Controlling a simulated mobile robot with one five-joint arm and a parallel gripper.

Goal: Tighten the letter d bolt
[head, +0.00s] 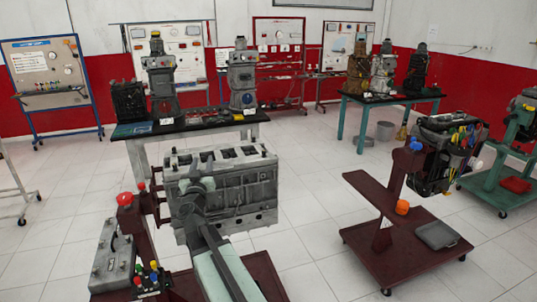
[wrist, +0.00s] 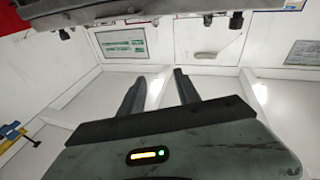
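A grey engine block (head: 225,190) stands on a dark red stand in the middle of the head view. Bores and ports show along its top. My arm comes up from the bottom and my gripper (head: 195,186) overlaps the left front of the block; I cannot tell whether it touches. In the wrist view my gripper (wrist: 158,90) has two dark fingers spread apart with nothing between them. They point towards a pale wall and ceiling area. No bolt marked with the letter d can be made out in either view.
A red-capped control post (head: 125,200) and a grey box (head: 112,262) stand left of the block. A dark red stand (head: 405,235) with another engine is on the right. Benches (head: 190,127) with engines line the back. Tiled floor lies between. A grey bar (wrist: 150,15) crosses the wrist view's top.

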